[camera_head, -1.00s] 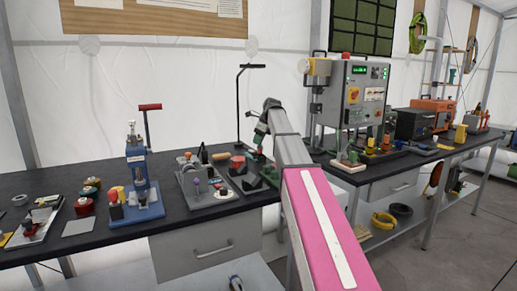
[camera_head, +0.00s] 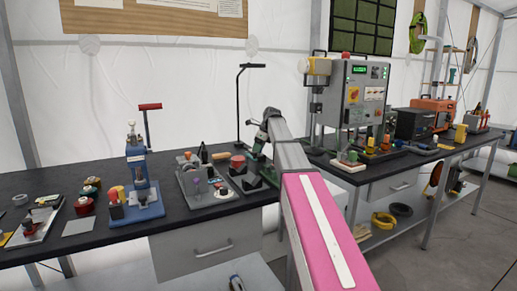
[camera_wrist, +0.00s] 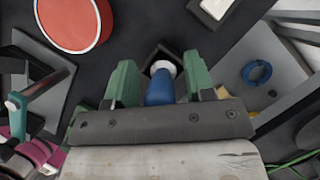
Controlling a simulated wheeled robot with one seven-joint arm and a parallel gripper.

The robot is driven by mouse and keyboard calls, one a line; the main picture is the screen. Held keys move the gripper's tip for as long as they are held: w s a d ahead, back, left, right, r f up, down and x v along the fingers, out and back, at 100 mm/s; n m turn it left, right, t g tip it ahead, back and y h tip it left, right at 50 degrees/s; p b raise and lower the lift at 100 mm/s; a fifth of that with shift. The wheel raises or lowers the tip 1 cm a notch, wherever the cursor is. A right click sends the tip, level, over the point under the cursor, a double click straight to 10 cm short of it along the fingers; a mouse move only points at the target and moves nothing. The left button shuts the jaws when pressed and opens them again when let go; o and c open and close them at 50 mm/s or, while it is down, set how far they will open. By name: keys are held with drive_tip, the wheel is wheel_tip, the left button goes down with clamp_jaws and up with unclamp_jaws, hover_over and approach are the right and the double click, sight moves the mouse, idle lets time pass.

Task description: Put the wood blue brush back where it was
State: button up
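In the wrist view, a blue rounded piece with a pale collar, likely the brush (camera_wrist: 160,88), stands between my fingers. Its far end meets a small dark square holder (camera_wrist: 163,54); whether it is inside or just above it I cannot tell. My gripper (camera_wrist: 161,80) has two green fingers, one each side of the blue piece, with visible gaps, so it looks open. In the head view my gripper (camera_head: 259,146) is low over the bench, partly hidden by my arm; the brush cannot be made out there.
A red round-topped item (camera_wrist: 72,20) lies close on the left in the wrist view. A grey plate with a blue ring (camera_wrist: 257,72) lies on the right.

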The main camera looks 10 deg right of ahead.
drive_tip(key=v, duration=1.2)
drive_tip(key=shift+r, duration=0.15)
